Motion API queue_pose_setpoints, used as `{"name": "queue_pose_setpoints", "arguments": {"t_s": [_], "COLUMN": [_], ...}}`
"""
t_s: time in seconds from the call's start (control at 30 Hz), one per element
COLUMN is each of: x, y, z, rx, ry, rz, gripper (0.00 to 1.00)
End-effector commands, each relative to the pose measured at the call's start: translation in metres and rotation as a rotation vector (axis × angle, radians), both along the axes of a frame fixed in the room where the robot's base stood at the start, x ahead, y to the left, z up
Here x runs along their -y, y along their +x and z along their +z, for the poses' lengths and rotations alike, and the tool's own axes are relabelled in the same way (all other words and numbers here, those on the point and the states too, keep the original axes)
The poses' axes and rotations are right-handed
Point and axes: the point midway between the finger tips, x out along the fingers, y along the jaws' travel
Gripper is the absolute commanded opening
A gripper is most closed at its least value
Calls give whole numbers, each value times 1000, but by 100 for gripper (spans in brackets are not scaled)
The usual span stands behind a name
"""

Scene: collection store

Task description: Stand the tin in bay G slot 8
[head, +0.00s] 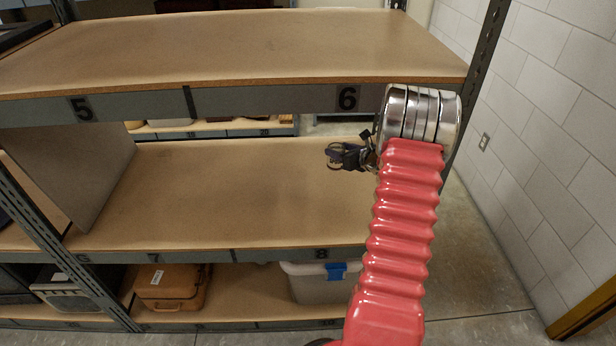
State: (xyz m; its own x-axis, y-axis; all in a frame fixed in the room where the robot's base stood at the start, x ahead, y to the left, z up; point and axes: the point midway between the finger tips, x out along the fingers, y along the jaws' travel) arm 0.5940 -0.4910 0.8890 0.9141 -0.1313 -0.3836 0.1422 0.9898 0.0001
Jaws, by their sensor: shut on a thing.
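My gripper (350,157) is small and dark in the head view, left of my silver wrist. It is shut on a small dark purplish thing, most likely the tin; its shape is hard to make out and the jaws partly hide it. The gripper is in front of or above the right half of the middle shelf (250,190); its height above the board cannot be told. The shelf's front edge reads G at the left, then 7 and 8 (320,254). The board behind slot 8 looks bare where it shows; my red arm hides its right end.
An upper shelf (230,45) marked 5 and 6 overhangs the middle one. A panel (75,175) stands at the left of the middle shelf. Below are an orange-brown case (172,288) and a pale bin (312,287) with a blue tag. A block wall (550,130) is at right.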

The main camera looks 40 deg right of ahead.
Motion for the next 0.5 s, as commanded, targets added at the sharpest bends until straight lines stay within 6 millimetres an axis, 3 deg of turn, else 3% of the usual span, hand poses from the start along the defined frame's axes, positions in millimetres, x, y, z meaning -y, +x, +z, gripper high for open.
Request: {"name": "queue_pose_setpoints", "arguments": {"t_s": [0.5], "x": [-5], "y": [5], "z": [-7], "rx": [0], "ry": [0], "rz": [11], "gripper": [15]}}
